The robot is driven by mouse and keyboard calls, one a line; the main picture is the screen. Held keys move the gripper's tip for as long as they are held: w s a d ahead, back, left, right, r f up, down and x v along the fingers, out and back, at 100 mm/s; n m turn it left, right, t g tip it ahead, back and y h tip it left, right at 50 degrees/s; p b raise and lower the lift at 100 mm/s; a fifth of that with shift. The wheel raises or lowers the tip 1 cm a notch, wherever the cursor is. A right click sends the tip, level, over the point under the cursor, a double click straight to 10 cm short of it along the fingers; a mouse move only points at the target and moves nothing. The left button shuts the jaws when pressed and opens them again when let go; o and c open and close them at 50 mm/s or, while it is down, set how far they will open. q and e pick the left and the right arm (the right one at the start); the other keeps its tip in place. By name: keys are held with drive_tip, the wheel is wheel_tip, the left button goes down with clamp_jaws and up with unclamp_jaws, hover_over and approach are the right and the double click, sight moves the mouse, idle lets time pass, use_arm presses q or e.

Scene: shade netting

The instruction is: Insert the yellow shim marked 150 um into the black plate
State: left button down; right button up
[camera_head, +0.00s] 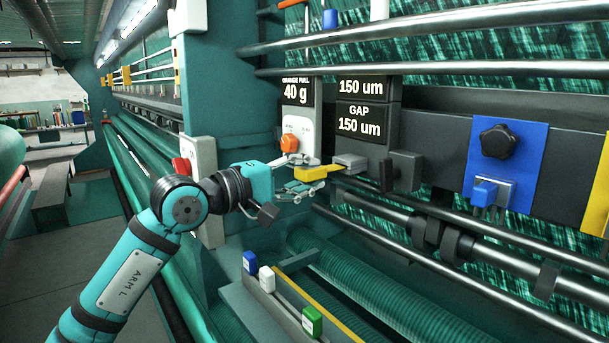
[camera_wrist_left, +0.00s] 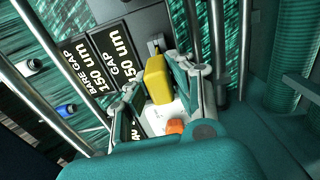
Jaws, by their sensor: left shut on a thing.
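My left gripper (camera_head: 308,180) is shut on the yellow shim (camera_head: 318,172), in front of the machine. In the left wrist view the yellow shim (camera_wrist_left: 158,82) shows between the two fingers (camera_wrist_left: 166,92). No marking on it is readable. The black plate (camera_head: 366,121) with white "150 um" and "GAP 150 um" lettering stands above and to the right of the shim. The shim's right end meets or overlaps a small grey block (camera_head: 350,161) below the lettering; I cannot tell whether it is in a slot. My right gripper is not in view.
An orange knob (camera_head: 289,143) under a "40 g" sign sits close above my left gripper. A dark block (camera_head: 405,170) is right of the shim. Blue, white and green (camera_head: 312,320) pieces stand in a tray below. Metal rails (camera_head: 430,68) cross above.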

sight(326, 169)
use_arm(q)
drive_tip(key=shift+w+d+b, duration=0.3)
drive_tip(key=shift+d+b, duration=0.15)
drive_tip(key=shift+b, duration=0.05)
idle(0.4)
drive_tip(key=shift+w+d, duration=0.15)
drive_tip(key=shift+d, duration=0.05)
idle(0.4)
drive_tip(key=shift+w+d, duration=0.35)
drive_tip(key=shift+d, duration=0.2)
drive_tip(key=shift+w+d, duration=0.15)
drive_tip(key=shift+d, duration=0.1)
drive_tip(key=shift+w+d, duration=0.25)
drive_tip(key=shift+d, duration=0.15)
drive_tip(key=shift+w+d, duration=0.15)
idle(0.4)
drive_tip(key=c, duration=1.1)
unclamp_jaws()
